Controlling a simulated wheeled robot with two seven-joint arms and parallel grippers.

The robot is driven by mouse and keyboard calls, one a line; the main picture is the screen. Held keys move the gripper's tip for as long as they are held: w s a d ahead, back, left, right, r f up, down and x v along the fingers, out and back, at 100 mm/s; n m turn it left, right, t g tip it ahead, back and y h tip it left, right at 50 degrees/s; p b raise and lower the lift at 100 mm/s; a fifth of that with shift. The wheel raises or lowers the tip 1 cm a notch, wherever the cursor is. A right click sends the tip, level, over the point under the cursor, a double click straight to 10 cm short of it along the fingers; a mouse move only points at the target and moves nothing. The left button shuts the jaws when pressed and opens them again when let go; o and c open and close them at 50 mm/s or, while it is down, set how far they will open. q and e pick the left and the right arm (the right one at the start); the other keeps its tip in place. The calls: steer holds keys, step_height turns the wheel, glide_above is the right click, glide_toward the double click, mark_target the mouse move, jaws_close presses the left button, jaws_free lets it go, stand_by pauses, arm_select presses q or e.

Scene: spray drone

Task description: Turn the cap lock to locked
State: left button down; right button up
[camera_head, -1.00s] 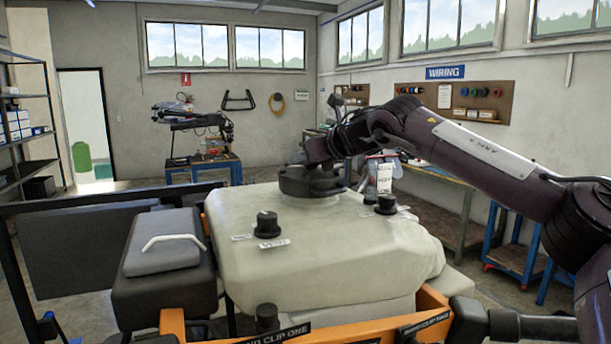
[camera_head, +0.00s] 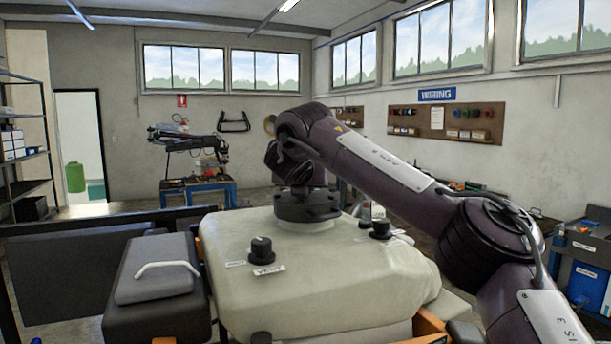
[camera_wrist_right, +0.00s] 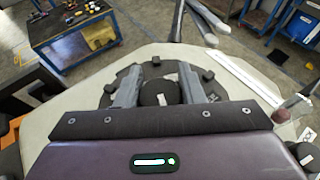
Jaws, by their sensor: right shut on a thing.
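The cream tank (camera_head: 330,290) carries a wide black cap (camera_head: 307,209) on its top, below my right arm. In the right wrist view the cap (camera_wrist_right: 112,88) shows as a dark disc with raised lugs at its rim and a round black knob (camera_wrist_right: 153,93) with a small white mark at its middle. My right gripper (camera_wrist_right: 158,88) is over the cap with one finger on each side of this knob, shut on it. In the head view my right fingers cannot be made out. The lock position cannot be read. My left gripper is not in view.
Two smaller black knobs, a near one (camera_head: 262,251) and a right one (camera_head: 380,228), stand on the tank beside white labels. A dark box with a pale handle (camera_head: 167,267) is at the left. A blue workbench (camera_head: 197,190) stands behind on open floor.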

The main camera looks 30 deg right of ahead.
steer(key=shift+r+m+g+h+p, duration=0.1)
steer(key=shift+m+g+h+p, duration=0.35)
steer(key=shift+m+h, duration=0.15)
steer(key=shift+d, duration=0.1)
steer(key=o, duration=1)
